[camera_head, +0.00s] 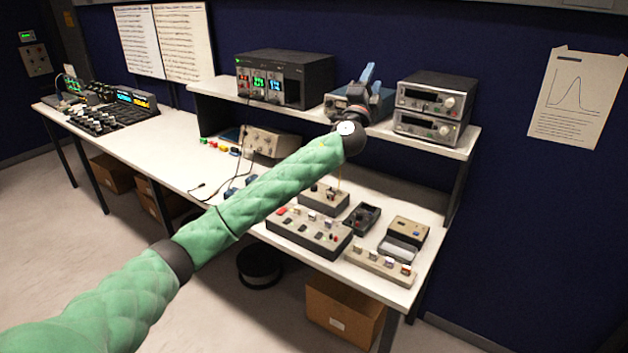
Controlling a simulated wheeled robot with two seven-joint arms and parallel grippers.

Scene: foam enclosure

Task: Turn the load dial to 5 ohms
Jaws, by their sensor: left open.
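My left arm reaches in from the lower left in a green quilted sleeve. Its gripper (366,84), with blue-grey fingers, is open at the upper shelf, in front of a blue-grey instrument box (339,107) that it partly hides. No object shows between its fingers. On the bench below stands a small grey box (323,199) with a dark knob on top. In front of it is a longer grey box (308,233) with several dark controls and red parts. Dial markings are too small to read, so I cannot tell which control is the load dial. My right gripper is not in view.
A black power supply (287,78) with lit displays and two stacked grey instruments (436,104) stand on the shelf (463,148). A meter box (410,232) and a terminal strip (380,267) sit at the bench's right end. A cardboard box (343,312) stands underneath.

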